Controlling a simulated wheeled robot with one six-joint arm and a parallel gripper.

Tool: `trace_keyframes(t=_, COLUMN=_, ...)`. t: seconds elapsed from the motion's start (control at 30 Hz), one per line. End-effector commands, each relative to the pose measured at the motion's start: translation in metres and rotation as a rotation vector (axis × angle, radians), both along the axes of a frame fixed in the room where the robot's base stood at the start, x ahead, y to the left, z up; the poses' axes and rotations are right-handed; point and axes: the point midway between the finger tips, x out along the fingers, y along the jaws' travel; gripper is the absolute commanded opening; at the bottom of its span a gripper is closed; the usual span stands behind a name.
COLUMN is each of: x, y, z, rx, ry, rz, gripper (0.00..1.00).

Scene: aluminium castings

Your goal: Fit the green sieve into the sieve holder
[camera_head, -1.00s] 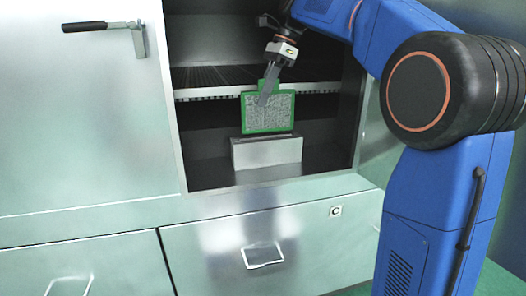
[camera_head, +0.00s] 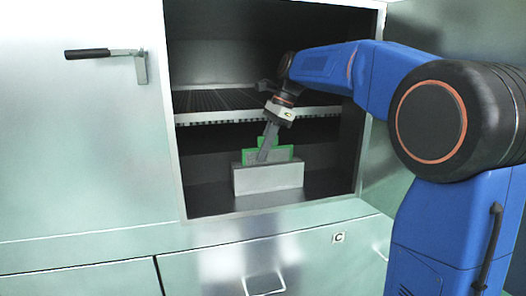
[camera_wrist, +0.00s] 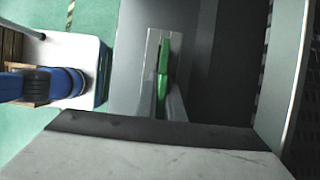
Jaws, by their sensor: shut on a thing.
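The green sieve (camera_head: 284,152) is upright in the grey sieve holder (camera_head: 268,180), on the floor of the open cabinet compartment. Only its upper part shows above the holder; the lower part is hidden inside or behind the holder's front. My gripper (camera_head: 264,156) reaches down from above and is shut on the sieve's top. In the wrist view the sieve (camera_wrist: 163,62) is a narrow green strip between the fingers, lined up along the holder (camera_wrist: 152,45). Whether the sieve is fully seated cannot be told.
A slatted shelf (camera_head: 215,117) spans the compartment behind and above the holder. The closed cabinet door (camera_head: 80,130) with a black handle is at left. Drawers lie below the compartment. Some floor beside the holder (camera_head: 330,183) is free.

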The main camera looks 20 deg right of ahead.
Motion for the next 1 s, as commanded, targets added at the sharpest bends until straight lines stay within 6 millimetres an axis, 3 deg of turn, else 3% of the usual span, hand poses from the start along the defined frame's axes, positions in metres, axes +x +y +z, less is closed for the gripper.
trace_keyframes(t=0.3, x=0.0, y=0.0, z=-0.002, rx=0.0, ry=-0.001, rz=0.001, gripper=0.0)
trace_keyframes(t=0.4, x=0.0, y=0.0, z=-0.002, rx=0.0, ry=-0.001, rz=0.001, gripper=0.26)
trace_keyframes(t=0.77, x=0.0, y=0.0, z=0.001, rx=0.0, ry=-0.002, rz=0.0, gripper=0.26)
trace_keyframes(t=1.0, x=0.001, y=-0.012, z=0.029, rx=0.0, ry=-0.005, rz=-0.002, gripper=0.26)
